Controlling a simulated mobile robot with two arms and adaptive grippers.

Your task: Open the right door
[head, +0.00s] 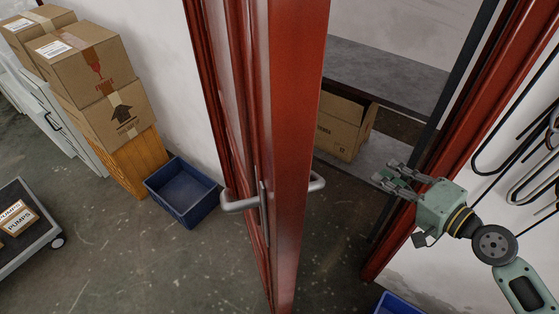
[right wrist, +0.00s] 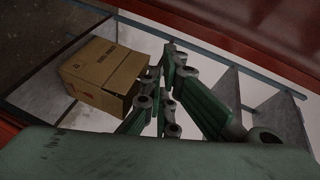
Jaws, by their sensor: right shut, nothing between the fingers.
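The red door (head: 292,150) stands swung open in the middle of the head view, seen nearly edge-on. My right gripper (head: 386,174) is shut and empty in the doorway, right of the door and apart from the handle, close to the red door frame (head: 440,170). In the right wrist view its green fingers (right wrist: 166,95) point into the room beyond. My left gripper is not in view.
Beyond the doorway a cardboard box (head: 342,125) sits by grey shelving (head: 390,75); the box also shows in the right wrist view (right wrist: 105,75). Left of the door are a blue bin (head: 183,195), stacked cartons (head: 80,60) and a cart (head: 30,245). Floor between is clear.

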